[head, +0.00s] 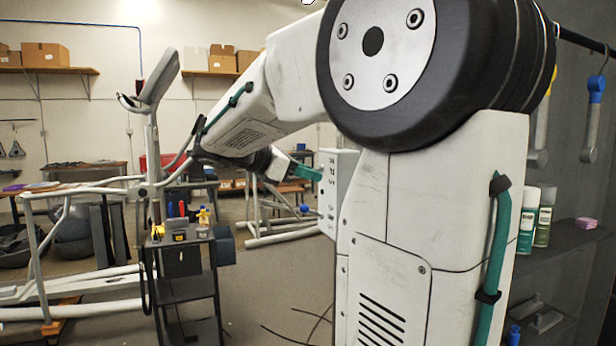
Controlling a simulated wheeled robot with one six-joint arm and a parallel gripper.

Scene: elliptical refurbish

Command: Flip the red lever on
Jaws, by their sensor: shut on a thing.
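My gripper (306,172), with teal fingers, is at the left side of a white panel box (328,200) with small dark marks on its face. My wrist points right toward the box, and the fingertips appear to reach its face. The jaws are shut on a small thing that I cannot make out. I cannot pick out the red lever; it may be hidden by the fingers. My own arm covers the right part of the box.
A black cart (188,290) with tools and small bottles stands left of the box. An elliptical machine (150,130) stands behind it at left. A dark shelf (565,240) with spray cans is at right. Grey floor is open between cart and box, with thin cables on it.

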